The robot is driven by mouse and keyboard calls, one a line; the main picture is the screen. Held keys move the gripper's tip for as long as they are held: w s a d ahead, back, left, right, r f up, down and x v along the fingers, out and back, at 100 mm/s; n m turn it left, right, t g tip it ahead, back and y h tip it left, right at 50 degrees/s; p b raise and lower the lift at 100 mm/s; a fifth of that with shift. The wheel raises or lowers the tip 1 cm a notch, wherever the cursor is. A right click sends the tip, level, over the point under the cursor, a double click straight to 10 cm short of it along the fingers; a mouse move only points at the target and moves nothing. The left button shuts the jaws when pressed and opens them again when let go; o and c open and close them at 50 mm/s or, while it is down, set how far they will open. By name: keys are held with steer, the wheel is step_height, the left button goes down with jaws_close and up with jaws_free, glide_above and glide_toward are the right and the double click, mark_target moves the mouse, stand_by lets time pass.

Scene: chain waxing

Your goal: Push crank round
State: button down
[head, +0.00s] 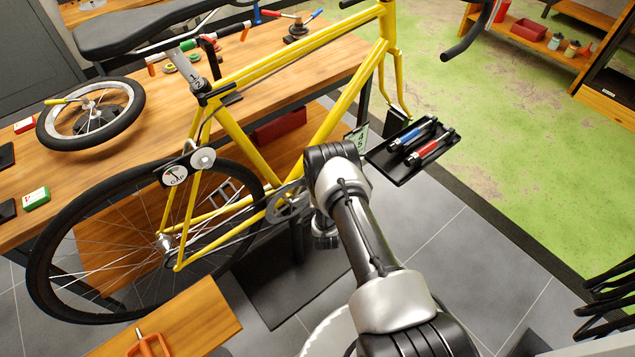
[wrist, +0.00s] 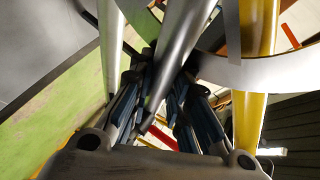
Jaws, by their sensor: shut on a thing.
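The yellow bicycle (head: 240,115) is held above the floor beside the workbench. Its grey chainring (head: 283,207) shows at the bottom of the frame, partly behind my arm. In the head view my gripper (head: 325,235) is mostly hidden below my wrist, close to the chainring. In the wrist view my gripper (wrist: 158,88) has its dark, blue-sided fingers around a silver bar, the crank (wrist: 183,38), which runs between them. The fingers are closed on it. The crank's far end and the pedal cannot be made out.
A wooden workbench (head: 330,62) stands behind the bicycle, with a loose wheel (head: 133,105) on it. A black tray (head: 385,163) with a blue and a red tool is right of my arm. The rear wheel (head: 38,270) is at left. A wooden surface (head: 190,325) is at lower left.

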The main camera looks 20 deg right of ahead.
steer(key=shift+w+d+f+m+g+y, duration=0.1)
steer(key=shift+f+m+g+y, duration=0.35)
steer(key=shift+f, duration=0.45)
steer(key=c, duration=1.5)
jaws_free()
steer(key=v, duration=1.2)
